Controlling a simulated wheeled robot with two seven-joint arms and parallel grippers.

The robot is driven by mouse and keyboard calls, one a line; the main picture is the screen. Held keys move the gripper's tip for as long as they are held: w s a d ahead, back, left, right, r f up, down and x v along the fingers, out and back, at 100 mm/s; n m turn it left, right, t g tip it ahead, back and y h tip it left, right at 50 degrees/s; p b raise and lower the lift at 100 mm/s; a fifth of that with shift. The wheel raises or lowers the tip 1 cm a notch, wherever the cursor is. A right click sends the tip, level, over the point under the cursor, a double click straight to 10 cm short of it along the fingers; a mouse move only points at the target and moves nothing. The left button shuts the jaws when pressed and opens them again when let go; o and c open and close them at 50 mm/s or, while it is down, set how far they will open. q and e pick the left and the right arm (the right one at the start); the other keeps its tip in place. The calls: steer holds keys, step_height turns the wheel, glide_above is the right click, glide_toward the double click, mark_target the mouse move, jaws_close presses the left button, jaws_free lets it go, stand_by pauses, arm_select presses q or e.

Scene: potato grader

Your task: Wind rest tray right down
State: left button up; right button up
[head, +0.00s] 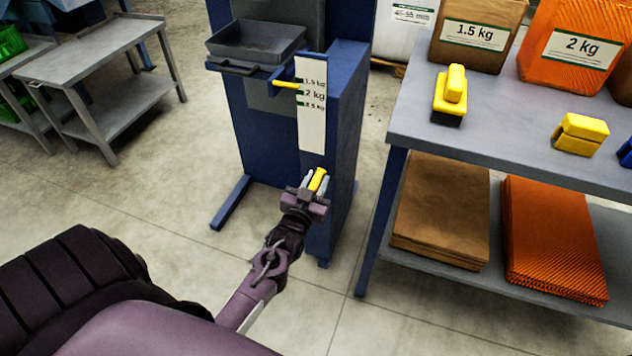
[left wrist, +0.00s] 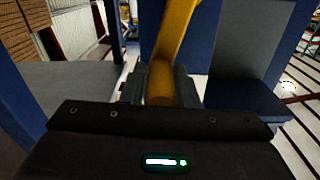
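The rest tray (head: 256,40) is a shallow dark grey tray, level, high on the front of a blue stand (head: 347,100). Its yellow pointer (head: 285,85) lies against a white scale (head: 312,125) marked 1.5 kg, 2 kg and 2.5 kg, between the top two marks and nearer 1.5 kg. A yellow crank handle (head: 318,179) is low on the stand's side. My left gripper (head: 316,184) has its fingers around the handle. The handle (left wrist: 160,82) fills the gap between the fingers in the left wrist view. The crank's pivot is hidden. My right gripper is out of view.
A grey bench (head: 425,135) stands close on the right, with yellow-handled stamps (head: 450,95), labelled sacks (head: 478,35) and flat sack stacks (head: 440,210) below. A grey trolley (head: 95,60) stands at the left. The floor left of the stand is clear.

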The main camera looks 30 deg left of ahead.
arm_select(q)
jaws_close()
